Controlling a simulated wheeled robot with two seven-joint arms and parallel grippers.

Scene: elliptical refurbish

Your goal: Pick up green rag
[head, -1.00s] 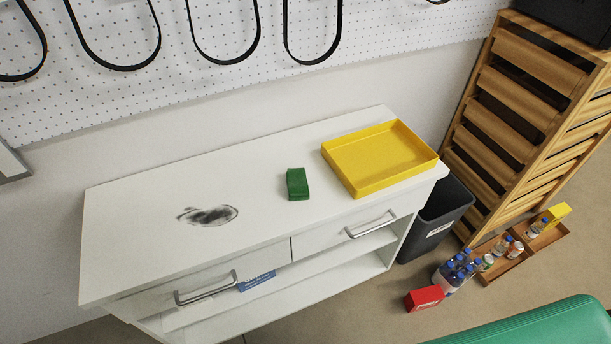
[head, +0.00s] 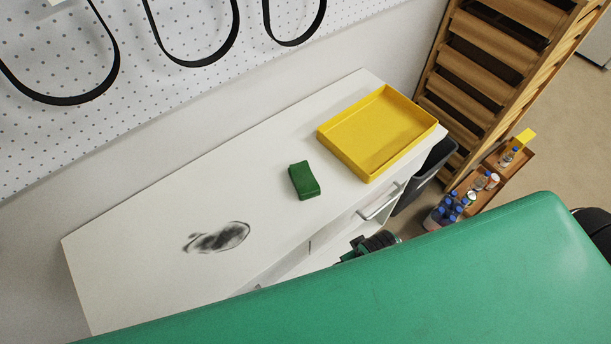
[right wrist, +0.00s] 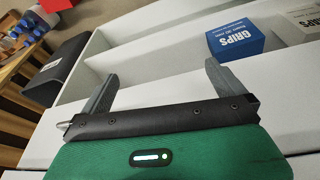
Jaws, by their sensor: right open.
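The green rag (head: 304,180), a small folded block, lies on the white cabinet top (head: 160,200), left of the yellow tray (head: 328,143) and apart from it. A dark smudge (head: 220,237) marks the top further left. In the right wrist view my right gripper (right wrist: 158,82) is open, with its two fingers wide apart and nothing between them. It is over the cabinet's lower, open part, and the rag is not in that view. My left gripper is not in view.
A blue GRIPS box (right wrist: 235,38) and a pale box (right wrist: 303,20) sit in the cabinet. A dark bin (head: 433,165), a wooden slatted rack (head: 490,67) and bottles (head: 445,212) stand to the right. A pegboard with black loops is behind.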

